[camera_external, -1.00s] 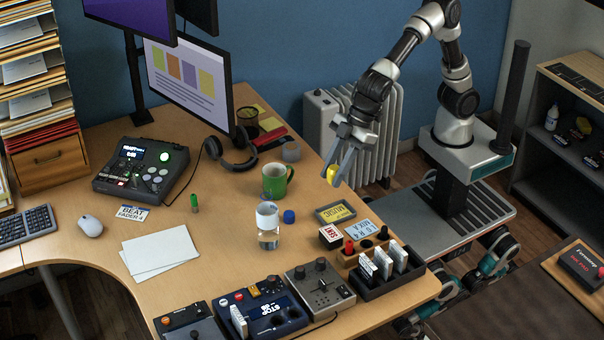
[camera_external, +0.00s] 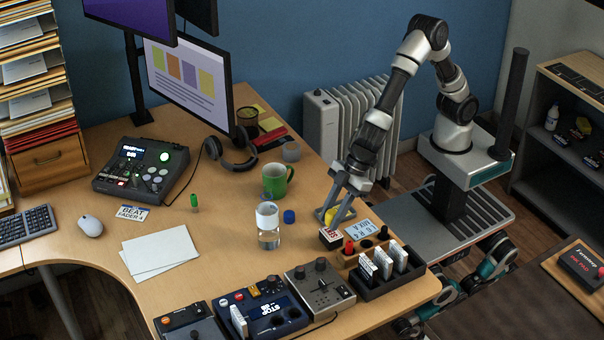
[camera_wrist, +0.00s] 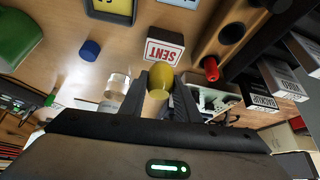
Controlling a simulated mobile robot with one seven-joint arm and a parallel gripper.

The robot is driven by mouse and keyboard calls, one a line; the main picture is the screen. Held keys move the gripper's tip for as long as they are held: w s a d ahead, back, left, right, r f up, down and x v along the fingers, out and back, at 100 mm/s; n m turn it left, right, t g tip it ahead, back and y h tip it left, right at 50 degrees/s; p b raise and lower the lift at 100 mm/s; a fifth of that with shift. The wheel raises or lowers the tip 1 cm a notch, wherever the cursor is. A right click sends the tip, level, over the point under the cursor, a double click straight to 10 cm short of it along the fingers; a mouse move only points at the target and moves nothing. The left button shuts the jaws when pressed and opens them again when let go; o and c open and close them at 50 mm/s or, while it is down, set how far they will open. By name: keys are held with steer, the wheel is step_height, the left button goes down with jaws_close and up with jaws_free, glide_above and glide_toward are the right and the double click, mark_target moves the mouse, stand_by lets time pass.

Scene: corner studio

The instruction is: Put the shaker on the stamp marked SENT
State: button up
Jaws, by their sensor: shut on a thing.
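The shaker, a small yellow rounded piece (camera_wrist: 160,76) with a tan part below it in the wrist view, is between the fingers of my gripper (camera_wrist: 161,88). My gripper (camera_external: 334,217) is shut on it; its yellow also shows in the external view (camera_external: 331,215). The stamp marked SENT (camera_wrist: 162,49) has a white face with red letters and a dark body. In the external view the stamp (camera_external: 331,239) stands near the desk's right edge, just in front of the shaker. The shaker looks close to the stamp and apart from it; the exact height gap is unclear.
A red-topped peg (camera_wrist: 211,68) in a wooden holder and a dark rack of white boxes (camera_external: 387,275) are beside the stamp. A clear jar (camera_external: 268,226), blue cap (camera_external: 289,216) and green mug (camera_external: 277,180) stand to the left. White paper (camera_external: 160,250) lies further left.

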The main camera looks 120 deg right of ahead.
steer(key=shift+f, duration=1.3)
steer(key=shift+f+b, duration=0.2)
steer(key=shift+b, duration=0.25)
steer(key=o, duration=1)
